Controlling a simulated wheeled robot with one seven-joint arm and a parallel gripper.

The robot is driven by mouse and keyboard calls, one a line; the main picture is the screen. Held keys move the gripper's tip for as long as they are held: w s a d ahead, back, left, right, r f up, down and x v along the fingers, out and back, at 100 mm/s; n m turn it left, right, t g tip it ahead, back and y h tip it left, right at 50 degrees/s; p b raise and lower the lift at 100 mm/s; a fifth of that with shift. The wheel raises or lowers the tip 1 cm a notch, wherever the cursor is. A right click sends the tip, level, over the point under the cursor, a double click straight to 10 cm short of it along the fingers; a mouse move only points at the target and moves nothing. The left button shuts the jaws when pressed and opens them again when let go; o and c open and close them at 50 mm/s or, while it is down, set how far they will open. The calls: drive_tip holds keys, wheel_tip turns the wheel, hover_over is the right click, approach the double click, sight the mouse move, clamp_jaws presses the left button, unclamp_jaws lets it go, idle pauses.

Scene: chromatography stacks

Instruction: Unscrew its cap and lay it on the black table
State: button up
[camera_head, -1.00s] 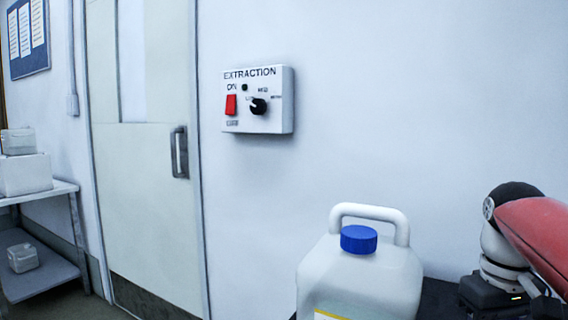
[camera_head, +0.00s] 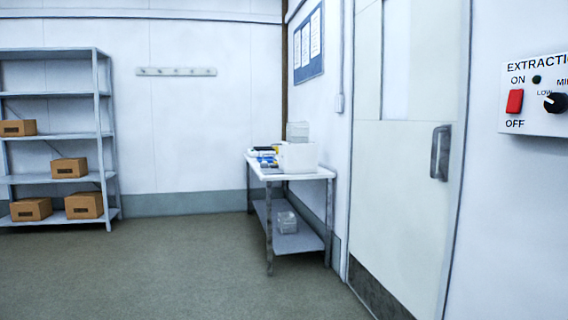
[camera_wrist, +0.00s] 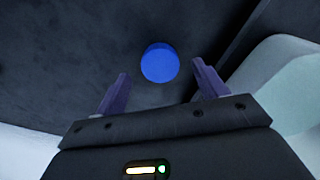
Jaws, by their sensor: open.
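In the wrist view a round blue cap (camera_wrist: 160,62) shows against the black table (camera_wrist: 60,60), apart from any container. It appears to lie on the table. My gripper (camera_wrist: 161,70) is open, with one finger to each side of the cap in the picture and clear space between. I cannot tell how far the fingertips are above it. A pale container-like body (camera_wrist: 285,90) is partly in view at the right; its top is not shown. The head view now shows neither the cap nor my gripper.
In the head view there is a closed door (camera_head: 400,170), an extraction switch box (camera_head: 535,95) on the wall, a white side table (camera_head: 310,172) with boxes, and a grey shelf rack (camera_head: 60,136) with cartons. The floor (camera_head: 180,270) between them is clear.

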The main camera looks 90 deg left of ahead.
wheel_tip(320, 180, up, 8)
drive_tip(key=p, duration=0.1)
drive_tip(key=shift+p, duration=0.3)
drive_tip(key=shift+f, duration=0.15)
